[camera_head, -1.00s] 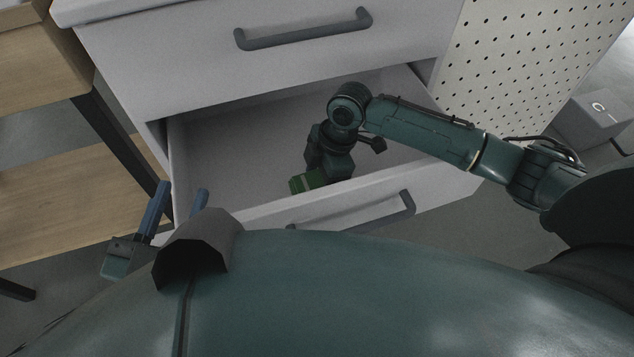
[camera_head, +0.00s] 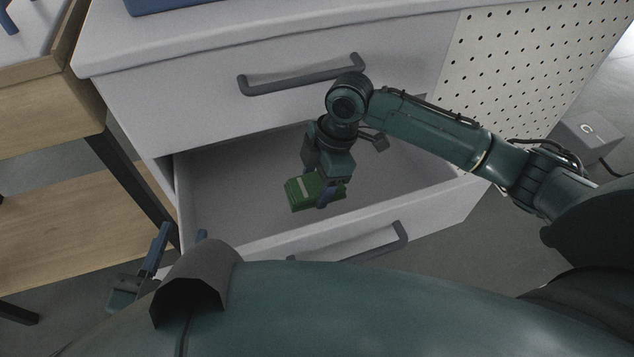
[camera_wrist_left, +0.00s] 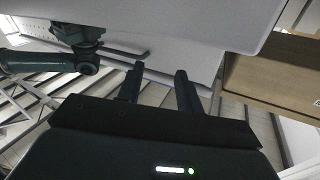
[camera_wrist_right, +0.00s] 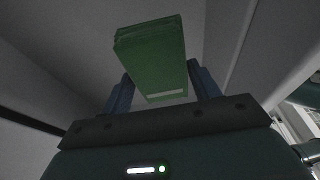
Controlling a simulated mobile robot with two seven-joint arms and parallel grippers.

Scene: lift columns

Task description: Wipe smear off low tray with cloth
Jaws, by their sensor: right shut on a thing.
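A folded green cloth (camera_head: 302,192), shaped like a block with a pale stripe, is held in my right gripper (camera_head: 332,193) above the open lower drawer (camera_head: 225,195). In the right wrist view the cloth (camera_wrist_right: 152,58) sits between the two blue fingers of the right gripper (camera_wrist_right: 163,88). My left gripper (camera_head: 180,243) is open and empty, low at the left beside the drawer's front corner. The left wrist view shows its fingers (camera_wrist_left: 158,82) apart with nothing between. I cannot make out a separate tray or a smear; my right arm hides part of the drawer.
The white cabinet (camera_head: 190,85) has a shut upper drawer with a grey handle (camera_head: 300,77). A wooden shelf unit (camera_head: 80,220) stands at the left. A perforated panel (camera_head: 520,75) is at the right, with a grey box (camera_head: 590,135) beyond. A blue thing (camera_head: 165,5) lies on the cabinet top.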

